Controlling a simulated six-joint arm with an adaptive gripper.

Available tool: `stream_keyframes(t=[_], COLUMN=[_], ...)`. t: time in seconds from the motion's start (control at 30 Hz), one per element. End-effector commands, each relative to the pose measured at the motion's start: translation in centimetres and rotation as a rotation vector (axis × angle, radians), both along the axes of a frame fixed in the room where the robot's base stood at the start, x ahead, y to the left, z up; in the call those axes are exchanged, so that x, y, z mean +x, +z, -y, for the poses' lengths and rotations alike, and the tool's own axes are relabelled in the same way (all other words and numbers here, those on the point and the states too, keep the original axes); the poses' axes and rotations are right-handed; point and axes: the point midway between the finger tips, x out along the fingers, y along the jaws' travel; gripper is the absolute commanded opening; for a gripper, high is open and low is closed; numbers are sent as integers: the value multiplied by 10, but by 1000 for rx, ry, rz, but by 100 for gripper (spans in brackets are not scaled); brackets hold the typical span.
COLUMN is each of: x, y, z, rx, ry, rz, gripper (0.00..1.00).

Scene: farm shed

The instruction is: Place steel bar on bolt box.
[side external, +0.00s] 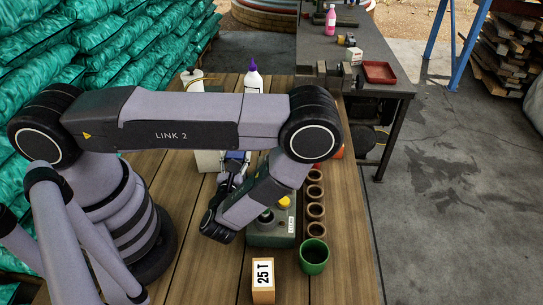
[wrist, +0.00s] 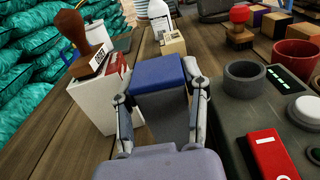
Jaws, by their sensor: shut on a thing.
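My gripper (wrist: 160,95) is shut on a grey block with a blue end, which I take to be the steel bar (wrist: 158,72); one finger lies along each side of it. In the side external view my gripper (side external: 232,178) is partly behind my arm, and a bit of blue shows at it. A white box with a red side (wrist: 98,102), possibly the bolt box, stands just left of the bar in the wrist view. A wooden-handled stamp (wrist: 82,30) shows over its top. I cannot tell whether the bar touches anything below.
A grey-green control box (side external: 270,238) stands right of my gripper, with a row of brown pots (side external: 316,211) beyond. A green cup (side external: 314,257) and a "25 T" block (side external: 263,280) stand nearer the front. A purple-capped bottle (side external: 253,78) stands behind. Planks at the front right are clear.

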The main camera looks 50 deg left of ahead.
Motion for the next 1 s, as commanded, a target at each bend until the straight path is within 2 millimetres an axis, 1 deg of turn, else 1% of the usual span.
stream_keyframes(t=[0.17, 0.27, 0.4, 0.5, 0.57, 0.67, 0.77, 0.87, 0.9, 1.0], x=[0, 0, 1, 0, 1, 5, 16, 30, 35, 45], y=[13, 30, 61, 80, 88, 100, 113, 130, 137, 155], z=[0, 0, 0, 0, 0, -5, -21, -46, -57, -84], rx=[0, -1, -2, -1, -2, -6, -13, -18, -17, -15], ry=[0, 0, 0, 0, 1, 26, 92, 181, 217, 295], rz=[1, 2, 5, 4, 4, 5, 5, 5, 5, 6], gripper=[3, 3, 3, 3, 3, 3, 3, 3, 3, 3])
